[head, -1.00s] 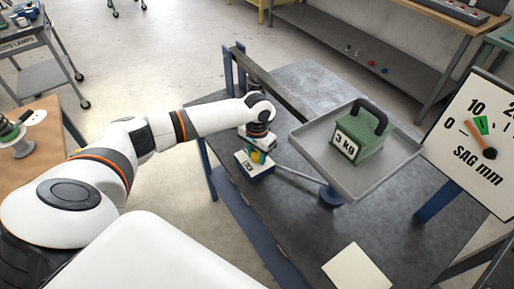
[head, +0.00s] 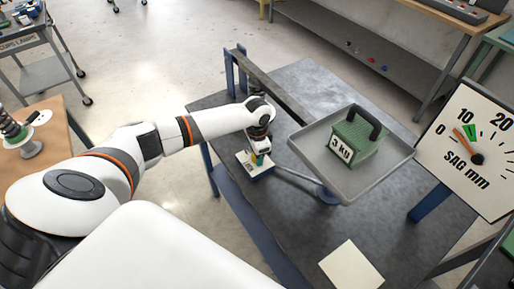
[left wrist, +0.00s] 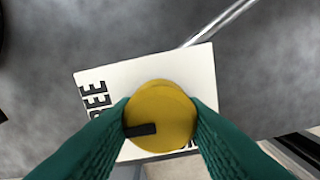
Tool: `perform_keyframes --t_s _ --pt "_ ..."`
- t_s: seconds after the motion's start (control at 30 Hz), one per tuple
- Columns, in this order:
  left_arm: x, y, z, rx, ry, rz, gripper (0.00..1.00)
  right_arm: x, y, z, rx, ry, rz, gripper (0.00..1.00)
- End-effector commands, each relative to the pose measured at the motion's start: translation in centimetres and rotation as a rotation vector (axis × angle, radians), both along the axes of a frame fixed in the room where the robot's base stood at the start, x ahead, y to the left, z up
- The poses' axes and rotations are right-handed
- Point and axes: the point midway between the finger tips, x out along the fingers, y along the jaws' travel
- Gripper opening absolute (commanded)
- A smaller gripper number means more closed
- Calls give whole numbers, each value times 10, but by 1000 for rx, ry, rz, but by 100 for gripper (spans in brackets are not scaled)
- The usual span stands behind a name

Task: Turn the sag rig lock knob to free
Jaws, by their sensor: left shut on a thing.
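The yellow lock knob (left wrist: 160,112) sits on a white plate (left wrist: 190,72) with sideways black letters; those on the left end in "EE", the rest is covered. A black mark on the knob points left, toward those letters. My left gripper's green fingers (left wrist: 160,120) are shut on the knob from both sides. In the head view my left gripper (head: 258,160) reaches down onto the plate (head: 255,172) on the dark bench, and the knob is hardly visible. The sag dial (head: 470,190) has an orange needle between 0 and 10, left of the green band. My right gripper is out of view.
A grey tray (head: 395,170) holding a green 3 kg weight (head: 352,145) stands right of my left gripper. A long dark bar (head: 275,90) lies behind it. A pale square card (head: 351,265) lies on the bench (head: 420,240). The bench front is mostly clear.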

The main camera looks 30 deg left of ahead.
Motion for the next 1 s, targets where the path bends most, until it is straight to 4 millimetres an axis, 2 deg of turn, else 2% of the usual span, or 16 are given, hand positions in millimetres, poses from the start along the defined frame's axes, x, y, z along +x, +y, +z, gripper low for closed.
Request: perform_keyframes --t_s 0.27,0.3,0.4,0.43,0.77,0.87,1.0 --pt "2 0 2 -2 -6 -4 15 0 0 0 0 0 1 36" --pt "2 0 2 -2 -6 -4 41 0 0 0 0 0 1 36" --pt "2 0 2 -1 -5 -3 57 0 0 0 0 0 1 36" --pt "1 0 2 -1 -5 -3 59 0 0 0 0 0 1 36" --pt "1 0 4 -1 -3 -2 59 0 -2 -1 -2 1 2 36" --pt "1 0 15 -1 -4 -2 59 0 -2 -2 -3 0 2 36" --pt "2 0 42 -2 -7 -4 59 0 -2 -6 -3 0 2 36"
